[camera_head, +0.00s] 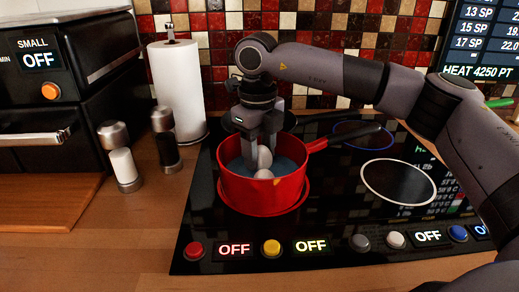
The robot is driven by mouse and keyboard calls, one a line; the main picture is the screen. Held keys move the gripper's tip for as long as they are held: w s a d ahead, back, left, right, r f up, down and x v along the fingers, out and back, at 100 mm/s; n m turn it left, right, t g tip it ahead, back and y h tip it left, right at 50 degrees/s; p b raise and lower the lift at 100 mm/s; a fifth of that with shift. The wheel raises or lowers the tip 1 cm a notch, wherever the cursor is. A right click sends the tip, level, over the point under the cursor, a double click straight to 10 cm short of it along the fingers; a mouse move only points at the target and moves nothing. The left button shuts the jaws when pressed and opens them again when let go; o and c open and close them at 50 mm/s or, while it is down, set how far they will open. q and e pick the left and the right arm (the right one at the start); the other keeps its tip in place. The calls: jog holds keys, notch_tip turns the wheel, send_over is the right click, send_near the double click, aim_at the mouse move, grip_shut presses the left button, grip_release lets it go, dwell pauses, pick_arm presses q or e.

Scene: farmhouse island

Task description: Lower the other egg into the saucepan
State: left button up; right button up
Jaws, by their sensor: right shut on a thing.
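A red saucepan (258,195) with bluish water in it stands on the left front ring of the black hob, its handle pointing right. My right gripper (262,158) points down into the pan from above. It is shut on a white egg (265,157), held between its fingers inside the rim. A second egg (264,174) lies just below it in the water, partly covered. I cannot tell whether the two eggs touch. My left gripper is not in view.
A paper towel roll (177,90), a salt shaker (120,157) and a pepper mill (166,138) stand left of the hob (340,225). A black oven (62,90) is at far left. A dark pan handle (340,115) shows behind the saucepan. Knobs line the hob's front.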

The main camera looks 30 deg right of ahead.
jog(key=shift+f+b, duration=0.4)
jog(key=shift+f, duration=0.3)
dwell(0.4)
jog(key=o, duration=1.1)
jog(key=shift+o, duration=0.2)
